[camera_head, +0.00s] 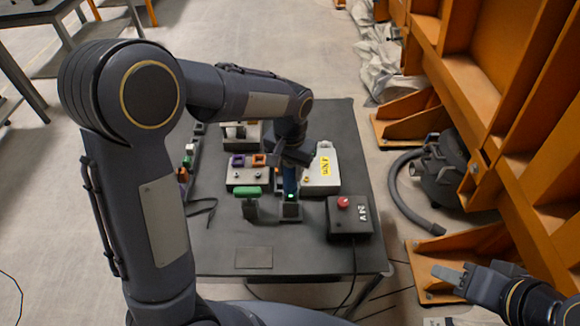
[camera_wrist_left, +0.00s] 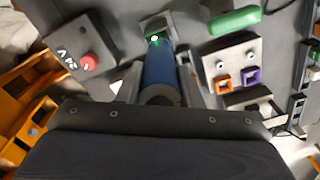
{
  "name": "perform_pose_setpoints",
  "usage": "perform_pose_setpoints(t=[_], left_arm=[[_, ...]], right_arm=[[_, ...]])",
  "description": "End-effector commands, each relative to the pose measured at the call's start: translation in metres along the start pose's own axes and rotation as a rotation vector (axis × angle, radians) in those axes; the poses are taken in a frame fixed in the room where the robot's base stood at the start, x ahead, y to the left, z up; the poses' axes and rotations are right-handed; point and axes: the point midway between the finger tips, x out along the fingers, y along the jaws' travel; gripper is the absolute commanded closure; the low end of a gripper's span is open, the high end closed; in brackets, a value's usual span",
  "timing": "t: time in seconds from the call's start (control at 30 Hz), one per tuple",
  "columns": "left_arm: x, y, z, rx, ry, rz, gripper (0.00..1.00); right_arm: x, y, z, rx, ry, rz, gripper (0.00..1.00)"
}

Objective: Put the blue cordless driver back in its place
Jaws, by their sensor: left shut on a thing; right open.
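The blue cordless driver (camera_head: 290,180) stands about upright over the dark table, and its blue body also shows in the left wrist view (camera_wrist_left: 158,68). My left gripper (camera_head: 291,156) is shut on its upper part; the arm and the gripper hide its top. At its lower end is a dark block with a lit green light (camera_head: 291,209). I cannot tell whether this block is the driver's foot or a separate holder, or whether it rests on the table. My right gripper (camera_head: 452,274) is open and empty at the lower right, off the table.
A black box with a red button (camera_head: 349,216) stands right of the driver. A grey block with purple and orange sockets (camera_head: 247,174) and a yellow-labelled grey box (camera_head: 323,172) stand behind. An orange frame (camera_head: 490,90) rises at right.

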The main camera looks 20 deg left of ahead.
Motion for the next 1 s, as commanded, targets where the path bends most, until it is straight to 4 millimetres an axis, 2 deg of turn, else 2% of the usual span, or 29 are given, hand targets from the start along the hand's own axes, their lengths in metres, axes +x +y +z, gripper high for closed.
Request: perform_pose_setpoints(t=[0.77, 0.8, 1.0], left_arm=[[0.018, 0.0, 0.0, 0.0, 0.001, 0.0, 0.93], [0.018, 0.0, -0.001, 0.0, 0.002, 0.0, 0.65], [0.018, 0.0, 0.0, 0.0, 0.001, 0.0, 0.42]], right_arm=[[0.011, 0.005, 0.006, 0.0, 0.0, 0.0, 0.58], [0.011, 0.005, 0.006, 0.0, 0.0, 0.0, 0.58], [0.011, 0.005, 0.005, 0.0, 0.0, 0.0, 0.58]])
